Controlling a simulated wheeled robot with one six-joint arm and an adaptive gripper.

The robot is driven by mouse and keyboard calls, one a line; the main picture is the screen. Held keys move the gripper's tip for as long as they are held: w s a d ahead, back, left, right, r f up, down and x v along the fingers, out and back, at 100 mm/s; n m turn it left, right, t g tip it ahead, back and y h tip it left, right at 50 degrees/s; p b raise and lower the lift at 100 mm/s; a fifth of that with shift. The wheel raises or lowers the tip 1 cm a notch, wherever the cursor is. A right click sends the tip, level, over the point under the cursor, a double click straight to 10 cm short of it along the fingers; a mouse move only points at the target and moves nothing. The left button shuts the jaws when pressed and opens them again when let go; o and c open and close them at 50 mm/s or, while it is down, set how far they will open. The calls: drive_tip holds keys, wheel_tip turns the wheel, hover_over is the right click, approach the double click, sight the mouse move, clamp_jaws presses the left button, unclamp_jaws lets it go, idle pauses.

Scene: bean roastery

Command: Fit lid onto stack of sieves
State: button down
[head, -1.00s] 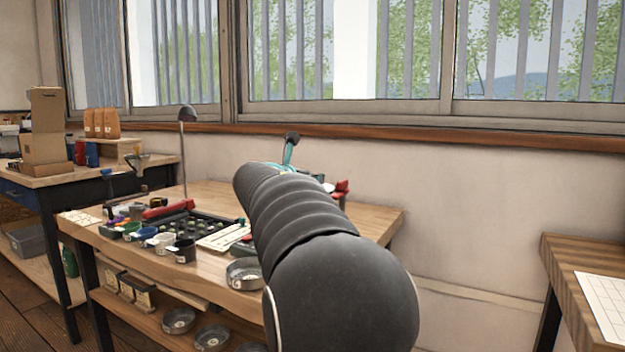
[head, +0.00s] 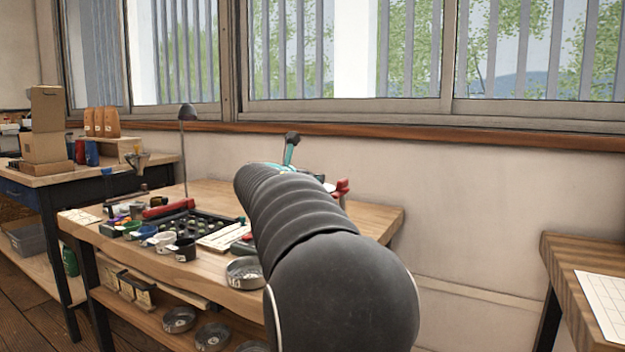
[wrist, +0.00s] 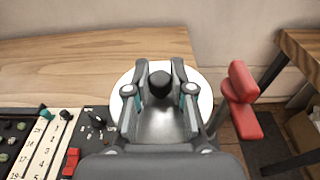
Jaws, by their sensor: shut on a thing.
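My gripper (wrist: 160,88) is shut on a black knob (wrist: 160,84) in the middle of the wrist view. The knob stands over a round, pale grey-white disc that looks like the lid (wrist: 205,100); my fingers cover much of it. I cannot make out a stack of sieves beneath it, or whether the disc touches anything below. In the head view my own arm hides the gripper and most of that spot.
A red padded part (wrist: 242,98) stands close right of the disc. A dark tray (head: 195,228) and pale card (head: 222,238) lie to the left on the wooden table (head: 215,276). A round metal pan (head: 245,273) sits near the front edge; similar pans (head: 179,320) are below.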

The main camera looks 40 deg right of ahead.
drive_tip(key=shift+f, duration=0.4)
drive_tip(key=c, duration=1.3)
unclamp_jaws()
drive_tip(key=v, duration=1.1)
